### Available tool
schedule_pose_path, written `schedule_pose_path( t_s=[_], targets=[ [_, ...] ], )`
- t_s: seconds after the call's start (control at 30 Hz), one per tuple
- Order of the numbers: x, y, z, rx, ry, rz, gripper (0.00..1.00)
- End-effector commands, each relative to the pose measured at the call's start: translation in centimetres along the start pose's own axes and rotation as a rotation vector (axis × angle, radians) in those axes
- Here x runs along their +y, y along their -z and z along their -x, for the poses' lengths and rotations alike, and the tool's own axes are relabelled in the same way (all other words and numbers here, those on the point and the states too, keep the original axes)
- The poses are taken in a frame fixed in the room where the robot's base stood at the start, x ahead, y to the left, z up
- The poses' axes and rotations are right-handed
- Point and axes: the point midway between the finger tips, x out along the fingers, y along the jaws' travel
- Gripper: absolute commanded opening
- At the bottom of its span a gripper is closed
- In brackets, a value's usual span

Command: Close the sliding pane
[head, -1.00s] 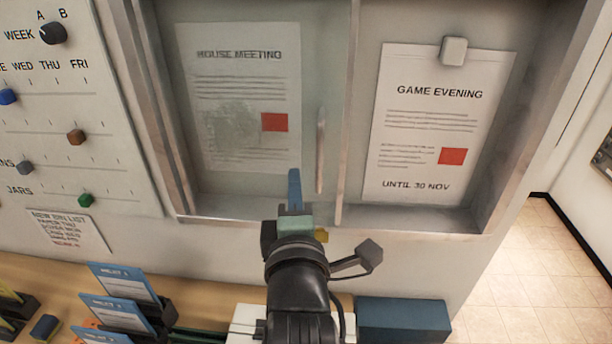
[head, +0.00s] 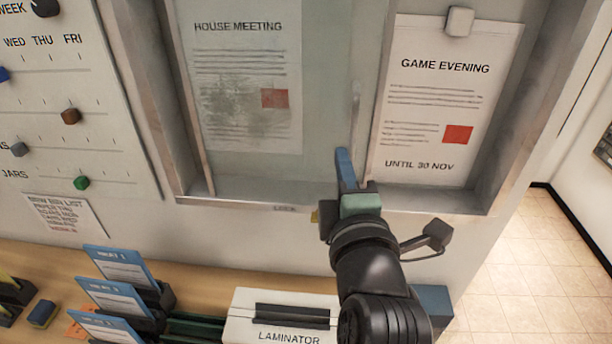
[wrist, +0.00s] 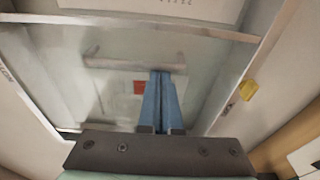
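The sliding pane (head: 325,60) is a clear sheet in a grey framed notice case. It covers most of the left half, over the House Meeting sheet, while much of the right half, with the Game Evening sheet, is uncovered. Its slim upright handle (head: 355,115) is near its right edge; in the wrist view the handle (wrist: 110,63) lies crosswise. My gripper (head: 345,165) has its blue fingers together at the left side of the handle's lower end. In the wrist view the fingertips (wrist: 160,76) are against or very close to the handle; contact is unclear.
The case's lower ledge (head: 440,200) lies close below my fingers. Below are a laminator (head: 290,315), blue leaflets in holders (head: 115,268) and a blue box (head: 437,302). Floor shows at right.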

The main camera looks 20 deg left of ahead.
Motion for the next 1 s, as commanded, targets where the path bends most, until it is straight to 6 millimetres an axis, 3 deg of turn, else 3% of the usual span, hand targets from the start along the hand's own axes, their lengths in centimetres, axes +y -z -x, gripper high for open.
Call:
schedule_pose_path(
  t_s=[0.03,0.2,0.5,0.73,1.0],
  targets=[
    [-0.8,-2.1,0.3,-0.015,-0.007,0.003,0.00],
    [-0.9,-7.6,1.1,-0.016,-0.006,0.004,0.00],
    [-0.7,-16.1,2.4,-0.010,-0.003,0.002,0.00],
    [-0.4,-20.1,3.0,-0.008,-0.001,0.001,0.00],
    [-0.2,-21.6,3.1,-0.005,0.001,0.000,0.00]
  ],
)
